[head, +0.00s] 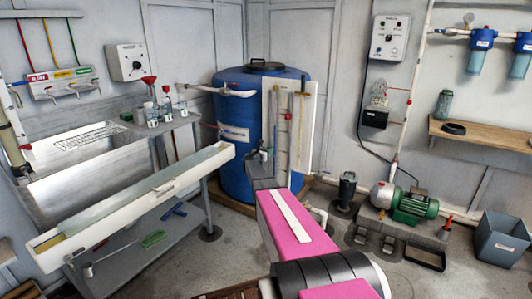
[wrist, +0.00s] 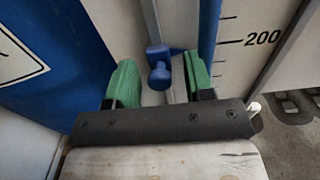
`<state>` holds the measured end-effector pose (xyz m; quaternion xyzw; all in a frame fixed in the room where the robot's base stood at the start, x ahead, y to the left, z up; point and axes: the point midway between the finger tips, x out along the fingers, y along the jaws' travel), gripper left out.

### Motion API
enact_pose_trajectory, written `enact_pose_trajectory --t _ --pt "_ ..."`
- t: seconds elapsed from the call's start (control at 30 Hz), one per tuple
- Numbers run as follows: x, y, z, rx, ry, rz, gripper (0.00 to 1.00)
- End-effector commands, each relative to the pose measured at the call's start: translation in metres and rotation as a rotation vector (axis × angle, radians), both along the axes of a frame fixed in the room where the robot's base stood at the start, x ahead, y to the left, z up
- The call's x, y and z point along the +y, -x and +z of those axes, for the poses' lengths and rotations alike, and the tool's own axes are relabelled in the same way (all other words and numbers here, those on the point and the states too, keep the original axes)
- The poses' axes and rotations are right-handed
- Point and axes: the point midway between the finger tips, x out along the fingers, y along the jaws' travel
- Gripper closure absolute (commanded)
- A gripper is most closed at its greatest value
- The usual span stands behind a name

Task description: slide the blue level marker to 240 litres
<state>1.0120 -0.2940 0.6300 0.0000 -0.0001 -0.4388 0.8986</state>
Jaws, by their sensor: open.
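The blue level marker (wrist: 158,72) is a small knob in the middle of the wrist view. It sits between the green pads of my gripper (wrist: 160,75), which stand apart on its left and right. A gap shows on each side, so the pads do not appear to grip it. To its right a white scale (wrist: 235,55) carries black lines and the number 200, roughly level with the marker's upper part. No 240 is in sight. In the head view my gripper (head: 263,155) is at the white scale board before the blue tank (head: 236,112); the marker cannot be made out there.
A long white trough (head: 140,205) and a steel sink (head: 85,165) stand at the left. A green pump (head: 412,206) and a grey bin (head: 501,240) are on the floor at the right. Pipes and a dark cylinder (head: 347,188) stand close to the tank's right.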

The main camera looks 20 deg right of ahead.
Motion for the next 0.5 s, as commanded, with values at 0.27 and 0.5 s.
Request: enact_pose_trajectory --t 0.27,0.5 --pt "0.000 0.000 0.000 0.000 0.000 0.000 1.00" --pt "0.001 0.001 0.019 -0.001 0.002 0.000 1.00"
